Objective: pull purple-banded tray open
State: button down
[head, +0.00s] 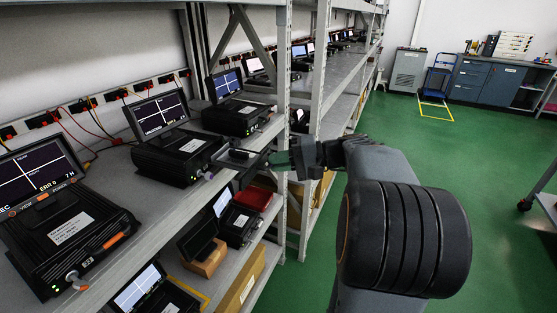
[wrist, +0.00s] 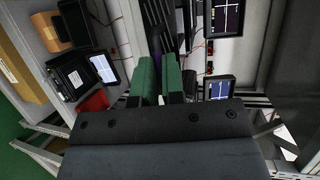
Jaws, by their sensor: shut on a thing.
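The purple-banded tray belongs to the middle black unit (head: 178,156) on the upper shelf, whose lit screen stands behind it. A dark piece (head: 238,157) reaches from the unit's front, past the shelf edge, to my gripper (head: 277,160). In the wrist view the green fingers of my gripper (wrist: 158,75) are closed around a narrow dark part. A purple strip (wrist: 157,28) shows just beyond the fingertips. The fingers hide most of the grip, and I cannot tell how far the tray is out.
A similar orange-banded unit (head: 68,235) stands nearer on the same shelf (head: 135,200), and another (head: 238,116) stands farther along. A grey rack post (head: 283,85) rises close beside my gripper. Lower-shelf units and a red box (head: 254,199) sit below.

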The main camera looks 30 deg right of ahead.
jog(key=c, duration=1.2)
grip_release()
jog(key=v, duration=1.3)
jog(key=shift+s+d+b, duration=0.1)
jog(key=shift+d+b, duration=0.25)
jog(key=shift+d, duration=0.05)
